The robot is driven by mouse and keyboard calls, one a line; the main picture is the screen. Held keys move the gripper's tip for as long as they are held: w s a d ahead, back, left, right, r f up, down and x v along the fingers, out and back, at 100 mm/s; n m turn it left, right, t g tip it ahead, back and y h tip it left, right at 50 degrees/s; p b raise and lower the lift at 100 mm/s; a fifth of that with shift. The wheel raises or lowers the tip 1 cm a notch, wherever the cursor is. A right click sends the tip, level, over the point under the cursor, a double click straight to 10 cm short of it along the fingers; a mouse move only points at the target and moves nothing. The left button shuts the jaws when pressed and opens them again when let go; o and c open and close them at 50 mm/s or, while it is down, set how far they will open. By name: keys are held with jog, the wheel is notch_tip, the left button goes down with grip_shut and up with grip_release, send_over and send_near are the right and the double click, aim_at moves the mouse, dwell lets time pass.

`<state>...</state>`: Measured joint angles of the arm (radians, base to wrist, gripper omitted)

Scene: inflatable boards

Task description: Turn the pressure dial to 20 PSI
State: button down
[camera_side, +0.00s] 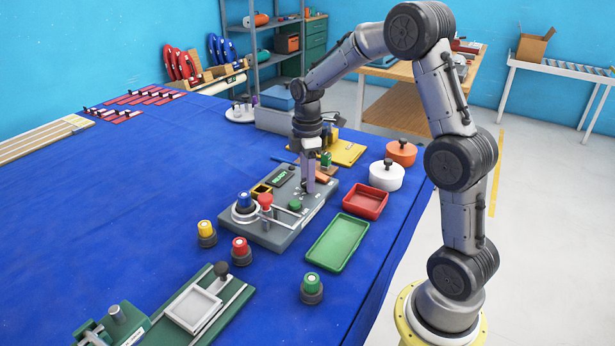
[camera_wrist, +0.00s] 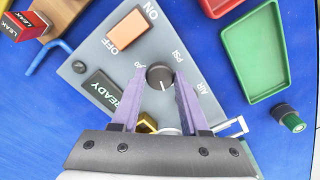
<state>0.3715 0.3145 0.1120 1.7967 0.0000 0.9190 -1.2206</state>
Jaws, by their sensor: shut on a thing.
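The pressure dial (camera_wrist: 160,75) is a small dark round knob on the grey control panel (camera_wrist: 196,108), marked PSI and AIR beside it. A small light mark shows on the dial's lower part; I cannot read its exact setting. My gripper (camera_wrist: 161,81) has its two purple fingers on either side of the dial, shut on it. In the side view my gripper (camera_side: 308,188) points straight down at the far right part of the panel (camera_side: 275,236), and its fingers hide the dial there.
The panel bears an orange ON/OFF switch (camera_wrist: 128,29), a READY display (camera_wrist: 103,91) and a red-knobbed lever (camera_side: 265,200). A red tray (camera_side: 366,202) and green tray (camera_side: 338,243) lie to the right. Several capped valves stand in front.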

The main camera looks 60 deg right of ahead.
jog(key=m, duration=0.5)
jog(key=shift+m, duration=0.4)
jog(key=m, duration=1.1)
jog(key=shift+m, duration=0.3)
jog(key=m, duration=0.5)
jog(key=shift+r+m, duration=0.1)
jog(key=shift+m, duration=0.3)
jog(key=shift+c, duration=2.1)
grip_release()
